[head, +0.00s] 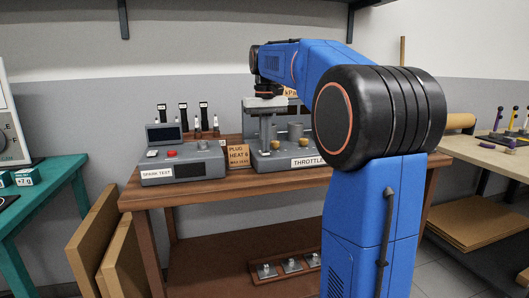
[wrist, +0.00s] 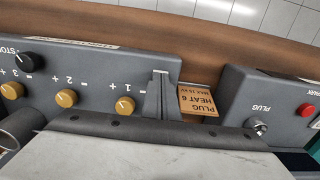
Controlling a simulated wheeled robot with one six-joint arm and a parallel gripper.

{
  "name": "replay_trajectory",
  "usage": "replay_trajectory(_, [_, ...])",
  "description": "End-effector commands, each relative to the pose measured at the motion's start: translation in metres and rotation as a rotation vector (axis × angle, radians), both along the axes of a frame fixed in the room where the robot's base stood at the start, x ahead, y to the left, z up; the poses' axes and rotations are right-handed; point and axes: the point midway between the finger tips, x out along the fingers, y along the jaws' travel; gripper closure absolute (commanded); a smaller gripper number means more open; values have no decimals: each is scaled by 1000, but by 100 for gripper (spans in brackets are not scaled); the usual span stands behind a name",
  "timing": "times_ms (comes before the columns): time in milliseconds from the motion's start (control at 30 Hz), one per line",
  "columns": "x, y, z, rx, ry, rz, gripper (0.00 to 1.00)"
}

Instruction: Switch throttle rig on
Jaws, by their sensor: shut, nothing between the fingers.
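The throttle rig (head: 300,163) is a grey box with a white THROTTLE label, on the wooden bench. My arm hides its right part in the head view. In the wrist view its sloped panel (wrist: 85,65) carries yellow knobs (wrist: 66,98) numbered 1, 2 and 3 with plus and minus marks. A black knob (wrist: 27,60) sits at the left, beside partly cut lettering that seems to read STOP. My gripper (wrist: 161,75) is shut and empty, pointing down over the panel's end near knob 1. In the head view my gripper (head: 266,142) is above the rig's left part.
A PLUG HEAT 6 card (head: 238,156) stands between the boxes. A bare strip of bench (wrist: 200,35) runs along their front.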

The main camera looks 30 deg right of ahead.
Motion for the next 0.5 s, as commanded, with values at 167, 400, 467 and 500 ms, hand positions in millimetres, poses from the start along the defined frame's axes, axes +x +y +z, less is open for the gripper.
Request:
replay_trajectory(167, [0, 0, -2, 0, 0, 0, 100])
replay_trajectory(400, [0, 0, 0, 0, 0, 0, 100])
replay_trajectory(467, [0, 0, 4, 0, 0, 0, 100])
replay_trajectory(500, [0, 0, 6, 0, 0, 0, 100])
